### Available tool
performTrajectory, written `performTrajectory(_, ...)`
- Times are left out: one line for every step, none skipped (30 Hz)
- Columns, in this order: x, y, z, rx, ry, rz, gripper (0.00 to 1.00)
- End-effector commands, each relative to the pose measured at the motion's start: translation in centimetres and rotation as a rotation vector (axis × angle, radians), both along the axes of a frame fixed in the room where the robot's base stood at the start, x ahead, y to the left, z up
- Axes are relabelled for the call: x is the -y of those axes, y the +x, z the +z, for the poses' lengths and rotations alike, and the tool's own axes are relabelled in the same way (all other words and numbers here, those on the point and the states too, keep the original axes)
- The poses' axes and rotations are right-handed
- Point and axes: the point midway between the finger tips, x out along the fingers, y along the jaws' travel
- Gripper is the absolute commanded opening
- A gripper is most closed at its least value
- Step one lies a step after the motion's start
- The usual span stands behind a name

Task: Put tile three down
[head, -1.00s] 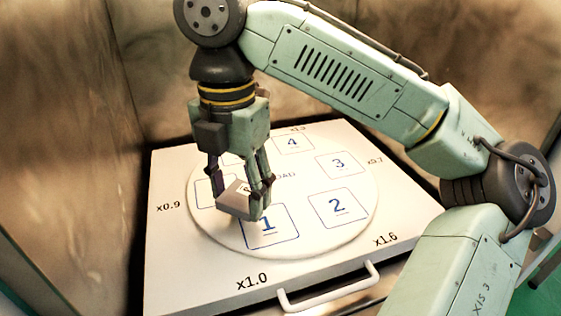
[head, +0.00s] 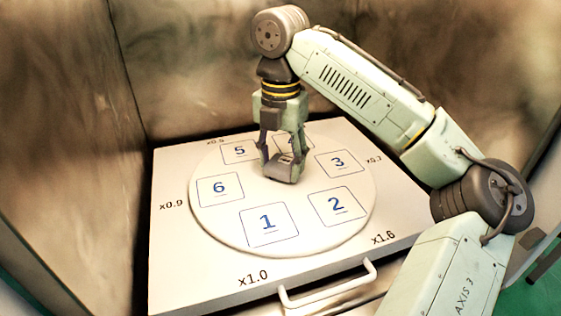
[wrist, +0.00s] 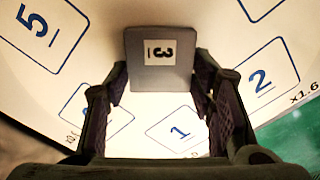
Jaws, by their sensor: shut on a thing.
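My gripper (head: 283,160) is shut on a grey tile (head: 284,172), holding it over the middle of the round white plate (head: 303,241). The printed square 3 (head: 339,163) is to the right of my gripper and is bare. I cannot tell how high the tile is above the plate.
Printed squares 1 (head: 268,224), 2 (head: 337,206), 6 (head: 219,189) and 5 (head: 240,151) are bare. Square 4 is partly hidden behind my gripper. Dark brown walls (head: 70,110) stand left and behind. A white handle (head: 328,291) juts from the front edge.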

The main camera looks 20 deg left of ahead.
Motion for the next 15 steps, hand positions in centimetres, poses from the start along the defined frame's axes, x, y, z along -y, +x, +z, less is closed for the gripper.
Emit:
performTrajectory(-0.02, -0.03, -0.55, -0.001, 0.002, 0.001, 0.17)
performTrajectory(-0.02, -0.01, -0.67, 0.001, 0.002, 0.000, 0.17)
performTrajectory(-0.02, -0.01, -0.69, 0.002, 0.001, 0.000, 0.17)
performTrajectory(-0.02, -0.01, -0.67, 0.002, 0.001, 0.000, 0.17)
performTrajectory(-0.02, -0.01, -0.64, 0.002, 0.001, 0.000, 0.17)
performTrajectory(-0.02, -0.01, -0.64, 0.002, 0.001, -0.001, 0.17)
performTrajectory(-0.02, -0.01, -0.64, 0.002, 0.001, -0.001, 0.17)
performTrajectory(-0.02, -0.02, -0.64, 0.002, 0.001, -0.001, 0.17)
performTrajectory(-0.02, -0.02, -0.66, 0.002, 0.001, 0.000, 0.17)
performTrajectory(-0.02, -0.02, -0.71, 0.002, 0.001, 0.000, 0.17)
performTrajectory(-0.03, -0.03, -0.78, 0.001, 0.001, 0.000, 0.17)
performTrajectory(-0.03, -0.04, -0.90, 0.001, 0.001, 0.000, 0.17)
performTrajectory(-0.03, -0.05, -0.99, 0.001, 0.001, 0.001, 0.17)
performTrajectory(-0.03, -0.06, -1.09, 0.000, 0.001, 0.001, 0.17)
performTrajectory(-0.03, -0.06, -1.20, 0.000, 0.001, 0.001, 0.50)
